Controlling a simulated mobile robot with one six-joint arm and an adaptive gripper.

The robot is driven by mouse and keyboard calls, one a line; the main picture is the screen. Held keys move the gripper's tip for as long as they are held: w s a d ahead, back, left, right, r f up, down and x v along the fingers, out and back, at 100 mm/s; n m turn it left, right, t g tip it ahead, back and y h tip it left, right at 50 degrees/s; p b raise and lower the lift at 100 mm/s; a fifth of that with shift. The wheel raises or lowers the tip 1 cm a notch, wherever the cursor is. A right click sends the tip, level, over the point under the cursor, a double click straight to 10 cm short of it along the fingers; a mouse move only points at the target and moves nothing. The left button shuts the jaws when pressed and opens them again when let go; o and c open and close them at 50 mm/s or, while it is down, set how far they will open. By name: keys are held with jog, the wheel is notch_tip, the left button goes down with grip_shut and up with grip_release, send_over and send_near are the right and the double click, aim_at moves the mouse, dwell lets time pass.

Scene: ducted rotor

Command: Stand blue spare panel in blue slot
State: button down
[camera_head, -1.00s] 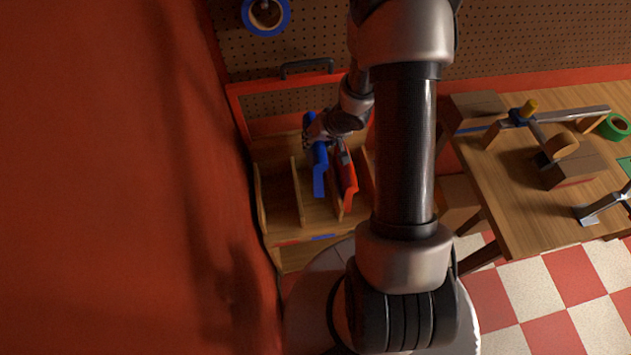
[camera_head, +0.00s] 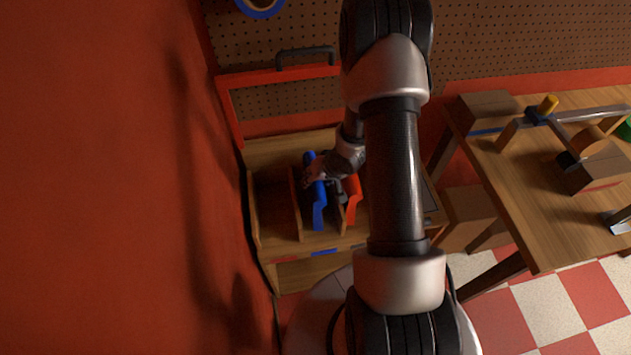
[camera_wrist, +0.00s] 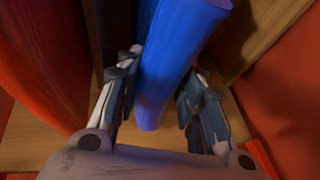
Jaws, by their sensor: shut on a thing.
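The blue spare panel (camera_head: 319,207) is held roughly upright over or in the middle compartment of the wooden rack. Its lower end is close behind the blue mark (camera_head: 323,252) on the rack's front edge. My gripper (camera_head: 314,178) is shut on the panel's rounded upper edge. In the wrist view, the fingers (camera_wrist: 158,88) lie on both sides of the blue panel (camera_wrist: 178,50). I cannot tell whether the panel's bottom touches the slot floor.
A red panel (camera_head: 352,203) stands in the compartment just right. A wooden divider (camera_head: 297,208) is close on the left, with an empty compartment beyond. The rack (camera_head: 275,150) stands beside a red wall (camera_head: 110,180). A workbench (camera_head: 530,205) is at right.

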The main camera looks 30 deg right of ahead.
jog(key=shift+r, duration=0.1)
jog(key=shift+f, duration=0.2)
jog(key=c, duration=1.1)
grip_release()
jog(key=shift+r, duration=0.15)
